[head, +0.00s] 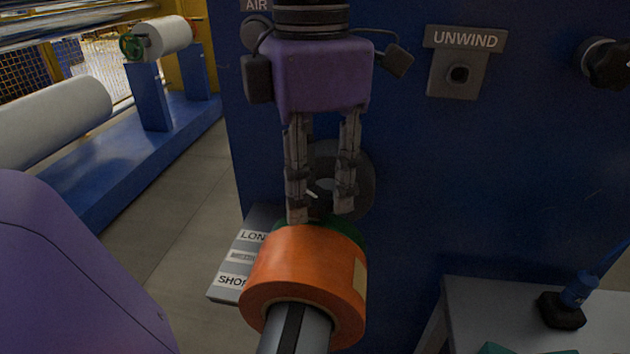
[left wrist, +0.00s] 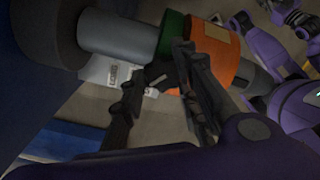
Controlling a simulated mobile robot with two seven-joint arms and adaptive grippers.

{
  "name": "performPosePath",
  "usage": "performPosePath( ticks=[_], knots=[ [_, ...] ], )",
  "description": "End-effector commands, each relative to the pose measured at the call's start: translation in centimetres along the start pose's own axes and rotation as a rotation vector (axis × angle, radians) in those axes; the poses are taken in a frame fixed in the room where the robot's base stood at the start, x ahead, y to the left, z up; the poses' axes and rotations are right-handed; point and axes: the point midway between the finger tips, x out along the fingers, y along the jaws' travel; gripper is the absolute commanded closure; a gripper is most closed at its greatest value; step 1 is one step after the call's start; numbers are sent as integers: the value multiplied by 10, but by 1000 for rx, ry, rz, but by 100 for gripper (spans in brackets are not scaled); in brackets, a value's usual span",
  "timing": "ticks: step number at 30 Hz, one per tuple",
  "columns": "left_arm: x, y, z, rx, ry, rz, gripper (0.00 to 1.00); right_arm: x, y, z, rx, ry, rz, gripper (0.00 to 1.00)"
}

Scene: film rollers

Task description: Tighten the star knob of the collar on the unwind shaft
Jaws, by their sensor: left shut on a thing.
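The orange roll (head: 305,262) sits on the grey unwind shaft (head: 297,330). The green collar (head: 352,234) is right behind the roll, mostly hidden by it in the head view; the left wrist view shows the collar (left wrist: 173,34) against the roll's side. My left gripper (head: 320,214) reaches down from above behind the roll, its fingertips at the collar. In the left wrist view its fingers (left wrist: 168,72) are by the collar's edge, shut on the dark star knob, which is largely hidden between them. My right gripper does not show clearly; purple arm parts appear at the wrist view's right.
The blue machine wall with the UNWIND panel (head: 468,60) stands behind the shaft. A label plate (head: 232,262) is left of the roll. A grey table (head: 480,310) with a blue-and-black tool (head: 570,300) is at lower right. White rollers (head: 50,120) lie at far left.

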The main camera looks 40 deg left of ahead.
Motion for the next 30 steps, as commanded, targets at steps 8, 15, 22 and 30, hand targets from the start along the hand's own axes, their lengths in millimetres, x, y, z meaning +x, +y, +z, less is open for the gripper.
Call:
performPosePath(
  ticks=[8, 15, 22, 30],
  knots=[
    [-1, 0, -2, -106, 2, -2, 97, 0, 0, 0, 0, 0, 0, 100],
    [-1, -1, -2, -134, 4, -3, 97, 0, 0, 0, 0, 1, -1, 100],
    [0, -1, -3, -134, 5, -3, 97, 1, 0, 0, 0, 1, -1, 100],
    [0, -1, -2, -133, 5, -4, 56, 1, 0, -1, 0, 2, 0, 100]
  ],
)
